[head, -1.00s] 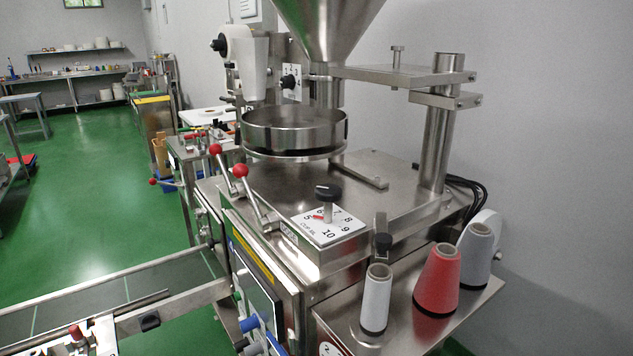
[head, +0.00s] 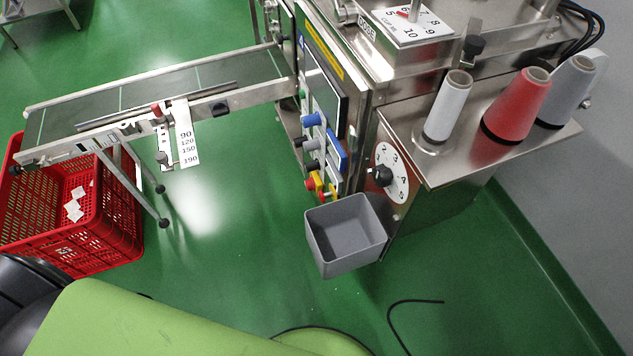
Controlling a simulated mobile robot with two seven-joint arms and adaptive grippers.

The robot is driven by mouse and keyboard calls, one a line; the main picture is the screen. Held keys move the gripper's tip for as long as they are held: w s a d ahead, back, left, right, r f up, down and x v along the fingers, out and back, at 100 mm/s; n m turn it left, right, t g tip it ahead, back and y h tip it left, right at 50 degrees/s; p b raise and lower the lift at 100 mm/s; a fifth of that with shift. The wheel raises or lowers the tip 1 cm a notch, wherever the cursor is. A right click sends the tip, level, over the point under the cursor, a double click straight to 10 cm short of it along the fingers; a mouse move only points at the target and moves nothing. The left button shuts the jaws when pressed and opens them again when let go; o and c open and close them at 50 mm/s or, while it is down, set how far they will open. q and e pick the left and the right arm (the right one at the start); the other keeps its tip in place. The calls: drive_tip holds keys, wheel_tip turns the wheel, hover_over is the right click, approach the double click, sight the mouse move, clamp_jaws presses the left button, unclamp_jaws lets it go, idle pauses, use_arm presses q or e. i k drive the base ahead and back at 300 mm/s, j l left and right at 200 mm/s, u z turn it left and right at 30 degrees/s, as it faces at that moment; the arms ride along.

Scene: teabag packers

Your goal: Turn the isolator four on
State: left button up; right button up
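A red and yellow control (head: 318,186) sits low on the machine's front panel, above a grey bin. It is small and seen edge-on, and I cannot read a label or tell its position. Blue, grey and black knobs, including a blue knob (head: 313,119), stick out of the panel above it. A white numbered dial (head: 397,167) with a black knob is on the face to the right. I cannot tell which control is isolator four. Neither of my grippers is in view.
A grey bin (head: 345,258) juts out below the panel. A shelf (head: 408,113) with thread cones overhangs at right. A conveyor (head: 72,117) runs off left, with a red crate (head: 125,205) below its end. Green floor is clear between crate and bin; a black cable (head: 415,301) lies nearby.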

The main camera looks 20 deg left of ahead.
sight(310, 184)
drive_tip(key=j+z, duration=0.35)
drive_tip(key=j, duration=0.6)
drive_tip(key=k+j+z, duration=0.1)
drive_tip(key=j+z, duration=0.25)
drive_tip(key=j, duration=0.6)
drive_tip(key=k+z, duration=0.35)
drive_tip(key=k, duration=0.25)
